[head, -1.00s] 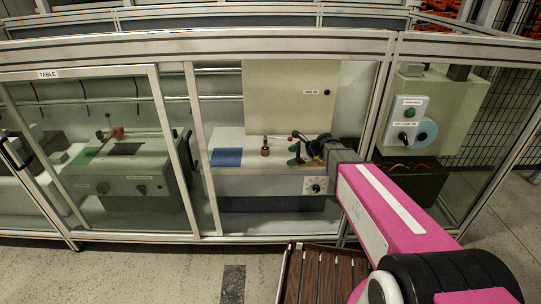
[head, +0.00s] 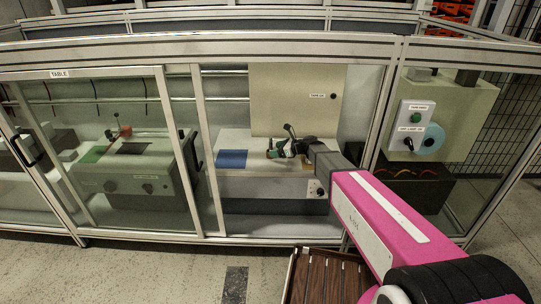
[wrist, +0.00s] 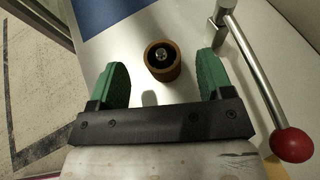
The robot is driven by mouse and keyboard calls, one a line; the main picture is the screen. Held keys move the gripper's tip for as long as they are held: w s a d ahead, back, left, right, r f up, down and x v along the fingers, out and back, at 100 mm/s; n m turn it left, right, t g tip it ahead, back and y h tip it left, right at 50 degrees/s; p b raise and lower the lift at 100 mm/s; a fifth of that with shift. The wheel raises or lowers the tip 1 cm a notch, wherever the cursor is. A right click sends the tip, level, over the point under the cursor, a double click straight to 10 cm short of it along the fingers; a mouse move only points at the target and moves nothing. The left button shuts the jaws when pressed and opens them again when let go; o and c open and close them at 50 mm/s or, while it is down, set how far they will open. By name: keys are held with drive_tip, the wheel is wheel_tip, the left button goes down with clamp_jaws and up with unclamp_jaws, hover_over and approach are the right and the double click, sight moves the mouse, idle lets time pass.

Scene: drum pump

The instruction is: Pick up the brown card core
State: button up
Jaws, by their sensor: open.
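The brown card core (wrist: 163,69) stands upright on the white bench top in the wrist view, with a dark inside and a metal screw or pin at its centre. My gripper (wrist: 165,80) is open, with its two green fingers apart. The core lies between and slightly beyond the fingertips, with a gap on either side. In the head view my gripper (head: 280,152) is inside the enclosure over the bench, and it mostly hides the core.
A metal lever with a red ball (wrist: 293,144) stands close to the right finger. A blue mat (head: 232,159) lies left of the core. The enclosure's aluminium frame post (head: 208,150) and a beige panel (head: 293,100) bound the space around my arm.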

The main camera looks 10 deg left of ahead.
drive_tip(key=x, duration=0.4)
drive_tip(key=shift+w+a+f, duration=0.1)
drive_tip(key=shift+a+f, duration=0.2)
drive_tip(key=shift+f, duration=0.05)
drive_tip(key=c, duration=1)
drive_tip(key=shift+r, duration=0.2)
